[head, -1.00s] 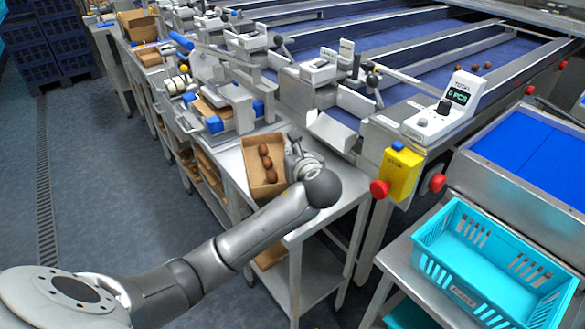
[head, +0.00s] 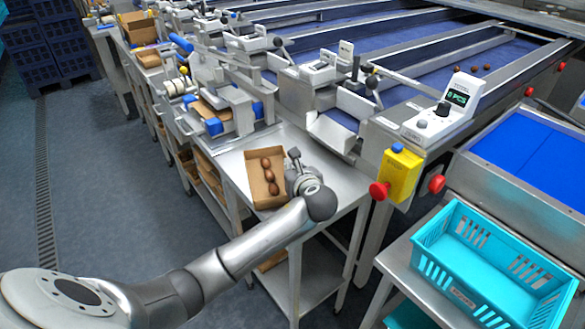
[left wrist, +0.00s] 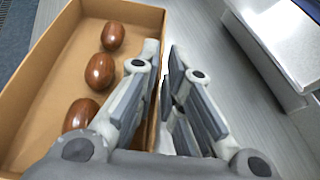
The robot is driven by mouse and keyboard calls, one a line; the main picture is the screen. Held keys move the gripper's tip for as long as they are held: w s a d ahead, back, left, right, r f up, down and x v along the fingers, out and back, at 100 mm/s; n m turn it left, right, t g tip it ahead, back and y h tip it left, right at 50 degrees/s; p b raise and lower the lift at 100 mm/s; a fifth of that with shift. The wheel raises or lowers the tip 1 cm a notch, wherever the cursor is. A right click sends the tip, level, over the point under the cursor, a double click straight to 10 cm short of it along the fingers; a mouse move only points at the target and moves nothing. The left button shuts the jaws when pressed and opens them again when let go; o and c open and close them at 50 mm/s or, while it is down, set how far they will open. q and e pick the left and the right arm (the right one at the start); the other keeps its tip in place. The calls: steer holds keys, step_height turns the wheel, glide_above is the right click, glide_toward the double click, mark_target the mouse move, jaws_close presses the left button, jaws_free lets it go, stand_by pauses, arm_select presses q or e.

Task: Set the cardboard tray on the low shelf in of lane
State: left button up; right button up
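The cardboard tray (head: 251,196), an open brown box with dates (head: 269,175) in a row, is on or just above the near end of the steel bench (head: 335,192). My left gripper (head: 293,160) is at its right side. In the left wrist view, the fingers (left wrist: 164,60) straddle the tray's right wall (left wrist: 120,10), one inside and one outside, closed around it. The low shelf (head: 318,284) shows under the bench. Another brown cardboard piece (head: 272,262) is on it, partly hidden by my arm. My right gripper is out of view.
A teal basket (head: 445,258) stands on a table at the right. A yellow box with a red button (head: 400,172) hangs at the bench's right. Scales and blue-tipped fittings (head: 214,126) line the bench behind the tray. Floor is clear at the left.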

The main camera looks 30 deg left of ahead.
arm_select(q)
steer(key=shift+o, duration=1.2)
